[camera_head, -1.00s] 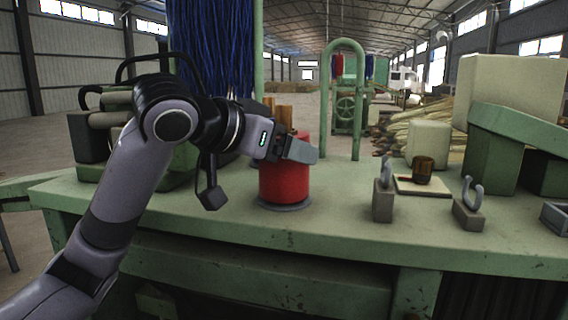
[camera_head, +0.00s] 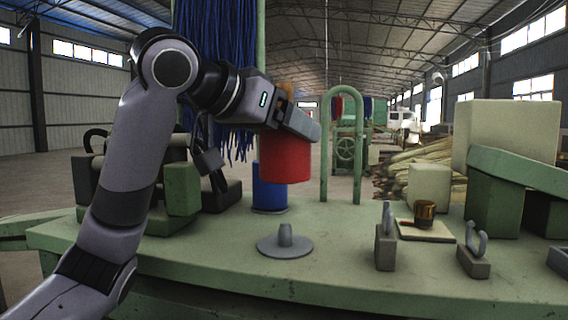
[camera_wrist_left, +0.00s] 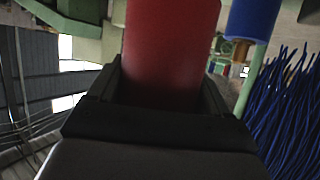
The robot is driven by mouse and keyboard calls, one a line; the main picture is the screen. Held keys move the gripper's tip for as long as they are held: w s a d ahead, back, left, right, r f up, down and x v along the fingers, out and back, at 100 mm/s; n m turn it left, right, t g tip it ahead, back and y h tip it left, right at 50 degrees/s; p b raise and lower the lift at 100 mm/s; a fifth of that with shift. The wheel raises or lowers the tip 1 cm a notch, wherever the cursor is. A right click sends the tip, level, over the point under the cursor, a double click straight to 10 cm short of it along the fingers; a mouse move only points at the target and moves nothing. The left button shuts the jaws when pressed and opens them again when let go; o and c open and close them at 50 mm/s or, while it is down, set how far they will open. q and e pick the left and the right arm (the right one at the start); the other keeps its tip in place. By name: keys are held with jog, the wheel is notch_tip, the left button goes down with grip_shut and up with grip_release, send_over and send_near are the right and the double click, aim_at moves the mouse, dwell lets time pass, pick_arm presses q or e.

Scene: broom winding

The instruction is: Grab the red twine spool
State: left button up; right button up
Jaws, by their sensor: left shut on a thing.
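The red twine spool (camera_head: 285,160) is held in the air above the green table, upright. My left gripper (camera_head: 300,122) is shut on its upper part from above and the left side. In the left wrist view the red spool (camera_wrist_left: 170,45) fills the space between the two dark fingers. Below it stands a bare grey spool holder (camera_head: 285,245), a round disc with a short peg, apart from the spool. My right gripper is not in view.
A blue spool (camera_head: 269,188) stands on the table (camera_head: 335,270) just behind. Blue strands (camera_head: 215,60) hang at the back left. A green hoop (camera_head: 343,140) stands behind. Grey hooks on blocks (camera_head: 386,240) and a small pad with a brown cup (camera_head: 425,222) are to the right.

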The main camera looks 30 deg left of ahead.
pick_arm(q)
notch_tip(320, 180, up, 10)
dwell(0.4)
